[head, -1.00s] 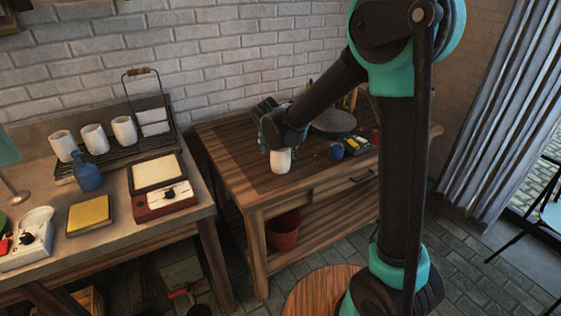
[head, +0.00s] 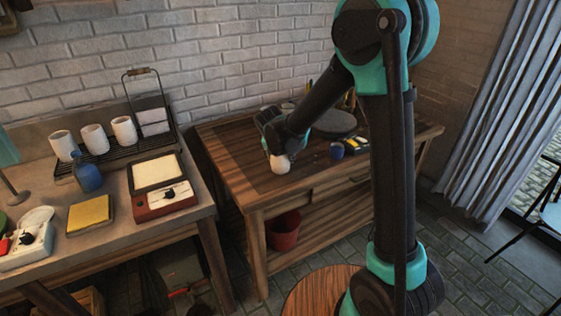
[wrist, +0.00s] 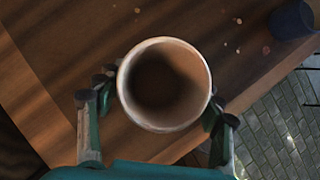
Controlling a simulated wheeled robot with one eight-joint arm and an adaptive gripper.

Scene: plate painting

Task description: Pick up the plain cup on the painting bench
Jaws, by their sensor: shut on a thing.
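The plain cup (head: 280,165) is pale and stands on the wooden painting bench (head: 237,170), near its front left. In the wrist view I look down into its open mouth, and its round white rim (wrist: 165,126) shows whole. My gripper (head: 272,144) has come down over the cup from above. In the wrist view its two fingers (wrist: 160,100) lie on either side of the cup, closed against its wall. The upper part of the cup is hidden by the gripper in the head view. I cannot tell whether its base touches the bench.
A dark blue cup (head: 337,151) and a small paint box (head: 355,145) stand to the right on the bench. A dark round turntable (head: 335,124) is behind.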

